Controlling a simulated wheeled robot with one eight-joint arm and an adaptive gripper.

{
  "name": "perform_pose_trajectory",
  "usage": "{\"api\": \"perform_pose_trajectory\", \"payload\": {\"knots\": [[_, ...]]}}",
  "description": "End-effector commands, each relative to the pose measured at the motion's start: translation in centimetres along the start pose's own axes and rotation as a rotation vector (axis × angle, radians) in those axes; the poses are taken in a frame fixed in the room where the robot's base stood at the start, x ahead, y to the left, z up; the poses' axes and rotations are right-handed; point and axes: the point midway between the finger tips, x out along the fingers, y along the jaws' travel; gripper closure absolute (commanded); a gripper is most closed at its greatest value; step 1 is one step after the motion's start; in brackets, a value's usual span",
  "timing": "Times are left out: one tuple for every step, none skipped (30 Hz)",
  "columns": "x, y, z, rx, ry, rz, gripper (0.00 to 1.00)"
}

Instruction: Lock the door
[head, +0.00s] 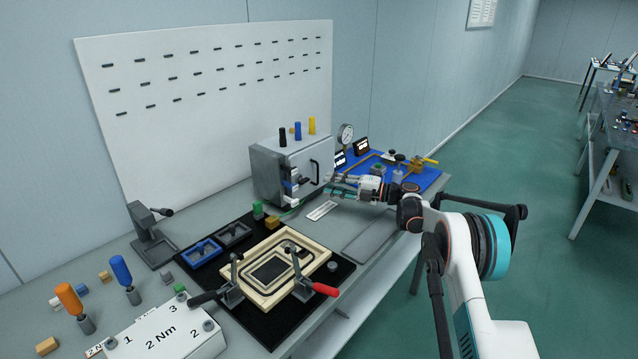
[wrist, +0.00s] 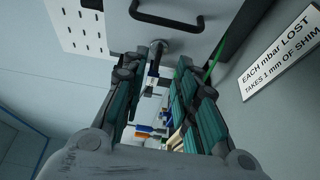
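The grey cabinet (head: 271,176) stands on the bench against the wall. Its door (head: 311,160) carries a black pull handle (head: 314,171) and looks closed, though its edge is partly unclear. In the wrist view the handle (wrist: 166,18) is at the top, on the door face. Below it a round metal boss (wrist: 158,46) with a dark lever-like piece (wrist: 152,70) sticks out from the door. My gripper (head: 332,187) is just in front of the door, low and to the right. In the wrist view my gripper (wrist: 155,78) is open, fingers either side of that piece, with no clear contact.
Black, blue and yellow knobs (head: 298,131) stand on the cabinet. A blue mat (head: 425,181) with a gauge and fittings lies to the right. A wooden frame (head: 314,254) with toggle clamps is in front. A sign (wrist: 283,52) shows right in the wrist view.

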Motion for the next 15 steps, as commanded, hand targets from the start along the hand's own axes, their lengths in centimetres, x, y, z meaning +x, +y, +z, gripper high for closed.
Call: {"api": "perform_pose_trajectory", "payload": {"knots": [[-1.1,0.0,0.1,0.000,-0.003,0.000,0.72],[-1.6,0.0,0.1,0.000,-0.003,0.000,0.72],[-2.1,0.0,0.1,0.000,-0.002,0.000,0.72],[-2.5,0.0,0.0,0.000,-0.001,0.000,0.72],[-2.9,0.0,0.1,0.000,-0.001,0.000,0.72],[-3.4,0.0,0.1,0.000,-0.002,0.000,0.72],[-3.6,0.0,0.1,0.000,-0.002,0.000,0.72],[-3.8,0.0,0.1,0.000,-0.002,0.000,0.72],[-4.1,0.0,0.1,0.000,-0.002,0.000,0.72],[-4.2,0.0,0.1,0.000,-0.001,0.000,0.72],[-4.3,0.0,0.0,0.000,-0.001,0.000,0.72],[-4.3,0.0,0.0,0.000,-0.001,0.000,0.72],[-4.4,0.0,0.0,0.000,0.000,0.000,0.72],[-4.4,0.0,0.0,0.000,0.000,0.000,0.72],[-4.4,0.0,0.0,0.000,0.000,0.000,0.72]]}}
